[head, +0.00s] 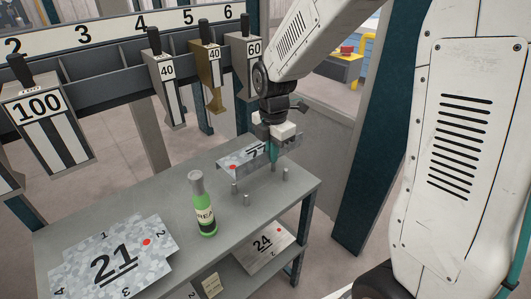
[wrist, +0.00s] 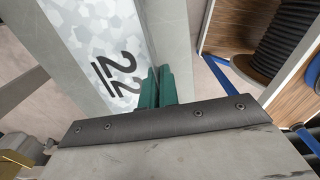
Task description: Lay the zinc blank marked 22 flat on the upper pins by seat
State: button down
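The zinc blank marked 22 (head: 236,166) is a mottled grey sheet with a red dot, over the back right of the grey table. In the wrist view the blank (wrist: 95,40) shows its 22 clearly. My gripper (head: 272,152), with green fingers, is at the blank's right part. In the wrist view its fingertips (wrist: 158,87) are close together at the blank's edge and appear shut on it. Several short upright pins (head: 235,188) stand on the tabletop below and in front of the blank. The blank appears raised above them; exact contact is hidden.
A green bottle (head: 204,210) stands on the table (head: 170,190) just left of the pins. Blank 21 (head: 112,255) lies at the front left. Blank 24 (head: 262,246) lies on the lower shelf. Numbered tools hang from a rack (head: 110,60) behind.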

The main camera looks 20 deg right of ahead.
jog(key=shift+f, duration=4.05)
jog(key=shift+f, duration=0.3)
jog(key=c, duration=1.6)
grip_release()
notch_tip(320, 180, up, 8)
jog(key=shift+f, duration=0.1)
